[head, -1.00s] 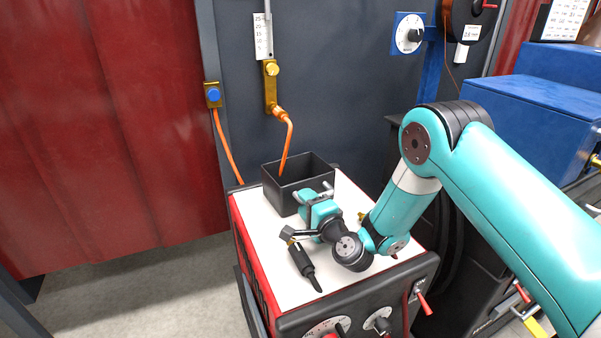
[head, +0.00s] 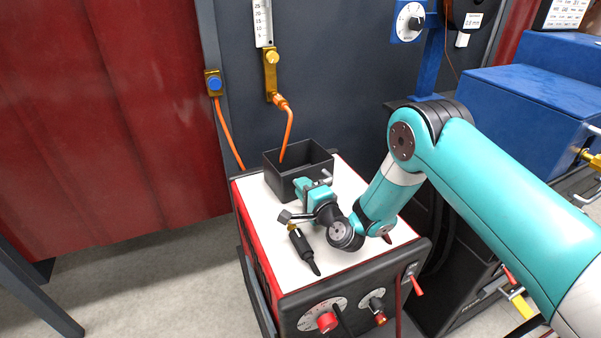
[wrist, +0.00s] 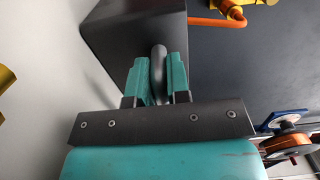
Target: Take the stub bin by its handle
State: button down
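The stub bin (head: 287,183) is a dark, open-topped box on the white top of a red-sided machine. Its grey handle (head: 327,177) is on the side facing my arm, partly hidden by my gripper. In the wrist view the bin (wrist: 130,30) fills the upper left and the handle (wrist: 158,62) stands between the teal fingers of my gripper (wrist: 158,76). The fingers are on either side of the handle and very close to it. I cannot tell whether both press on it. In the head view my gripper (head: 312,187) is against the bin's near side.
A black torch-like tool (head: 303,252) lies on the white machine top (head: 270,235), just in front of my wrist. An orange hose (head: 287,135) hangs from a brass fitting down to the bin. A red curtain (head: 100,120) is on the left, and a blue machine (head: 520,110) on the right.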

jog(key=shift+r, duration=0.15)
jog(key=shift+r+p, duration=2.6)
jog(key=shift+r, duration=0.35)
jog(key=shift+s, duration=0.1)
